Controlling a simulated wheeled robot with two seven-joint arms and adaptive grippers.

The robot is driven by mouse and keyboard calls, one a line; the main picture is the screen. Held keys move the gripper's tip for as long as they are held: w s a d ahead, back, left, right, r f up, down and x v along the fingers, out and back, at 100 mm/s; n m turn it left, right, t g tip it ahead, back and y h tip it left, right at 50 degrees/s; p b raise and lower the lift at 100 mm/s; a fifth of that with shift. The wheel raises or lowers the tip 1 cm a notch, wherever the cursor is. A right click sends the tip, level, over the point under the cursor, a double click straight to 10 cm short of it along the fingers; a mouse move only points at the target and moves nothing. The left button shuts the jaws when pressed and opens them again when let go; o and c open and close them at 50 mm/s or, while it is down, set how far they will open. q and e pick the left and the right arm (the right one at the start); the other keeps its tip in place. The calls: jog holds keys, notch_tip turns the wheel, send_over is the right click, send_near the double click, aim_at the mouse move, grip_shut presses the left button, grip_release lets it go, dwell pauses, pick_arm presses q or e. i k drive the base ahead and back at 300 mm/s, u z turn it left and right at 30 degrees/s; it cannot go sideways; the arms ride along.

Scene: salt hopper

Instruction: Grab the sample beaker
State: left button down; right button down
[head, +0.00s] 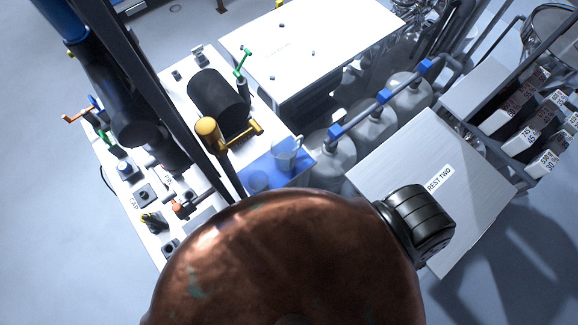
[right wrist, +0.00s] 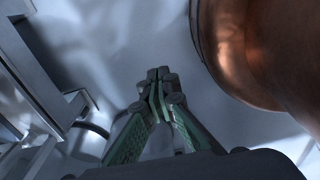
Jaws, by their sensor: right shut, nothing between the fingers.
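A clear beaker (head: 285,155) with a handle-like side stands on a blue mat (head: 303,158) at the edge of the white worktop in the head view. I cannot tell which one is the sample beaker. My right gripper (right wrist: 160,76) is shut and empty in the right wrist view, beside a large copper vessel (right wrist: 250,50) and apart from both clear vessels. I cannot make out either gripper in the head view.
The copper vessel (head: 290,255) fills the head view's lower middle. A white board marked "REST TWO" (head: 400,165) lies right of several clear jugs (head: 368,125). A black cylinder (head: 218,98) and a yellow handle (head: 208,130) stand behind the mat. A white table (head: 300,35) is farther back.

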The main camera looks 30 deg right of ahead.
aim_at(258, 181)
jog(key=z, duration=1.05)
jog(key=k, duration=1.35)
jog(key=u, duration=0.7)
jog(key=i, duration=0.5)
